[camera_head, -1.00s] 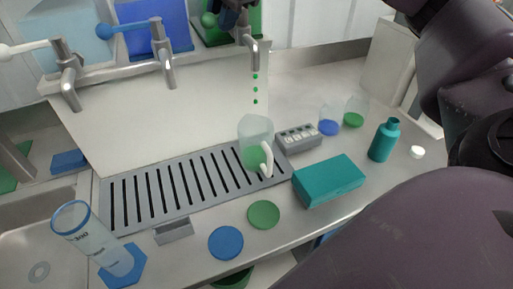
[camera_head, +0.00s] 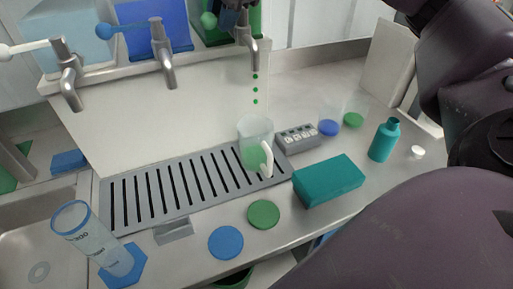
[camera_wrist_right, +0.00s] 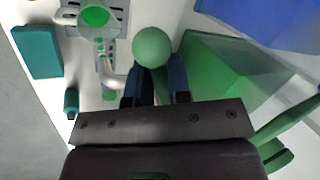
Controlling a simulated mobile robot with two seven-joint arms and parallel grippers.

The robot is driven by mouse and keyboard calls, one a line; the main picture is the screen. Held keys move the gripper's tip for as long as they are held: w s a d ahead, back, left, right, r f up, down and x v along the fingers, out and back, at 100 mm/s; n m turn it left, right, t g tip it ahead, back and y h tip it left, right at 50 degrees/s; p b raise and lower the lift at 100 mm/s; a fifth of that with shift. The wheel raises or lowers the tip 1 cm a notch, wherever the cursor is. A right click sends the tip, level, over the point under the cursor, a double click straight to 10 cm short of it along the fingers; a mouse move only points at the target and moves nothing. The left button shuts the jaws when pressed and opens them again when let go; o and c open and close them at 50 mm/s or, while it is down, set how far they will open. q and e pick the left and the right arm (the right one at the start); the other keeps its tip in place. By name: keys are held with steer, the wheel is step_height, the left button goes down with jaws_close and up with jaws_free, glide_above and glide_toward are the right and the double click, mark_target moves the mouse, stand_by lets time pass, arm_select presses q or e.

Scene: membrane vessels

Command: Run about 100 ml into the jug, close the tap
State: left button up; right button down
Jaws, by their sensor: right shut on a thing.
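The clear jug (camera_head: 256,132) with a white handle stands on the slotted drip tray (camera_head: 107,206), under the green tank's tap (camera_head: 255,55). Green liquid lies in its lower part; I cannot read its level. Green drops hang in a line between spout and jug. My right gripper (camera_head: 230,12) is at this tap, partly cut off by the top edge. In the right wrist view, its fingers (camera_wrist_right: 160,85) are shut on the tap's lever, below the round green knob (camera_wrist_right: 152,47). The jug shows from above in the wrist view (camera_wrist_right: 95,17). My left gripper is out of view.
A teal box (camera_head: 329,181), a teal bottle (camera_head: 384,140) and a grey rack (camera_head: 297,139) stand right of the jug. Blue (camera_head: 226,242) and green (camera_head: 263,214) discs lie in front.

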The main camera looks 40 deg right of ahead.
steer(key=w+m, duration=0.1)
steer(key=m, duration=0.1)
steer(key=m+h, duration=0.1)
steer(key=m, duration=0.1)
steer(key=w+m+h+p, duration=0.1)
steer(key=m, duration=0.1)
steer(key=shift+w, duration=0.35)
steer(key=c, duration=1.3)
jaws_free()
steer(key=shift+o, duration=1.2)
steer(key=shift+w, duration=0.15)
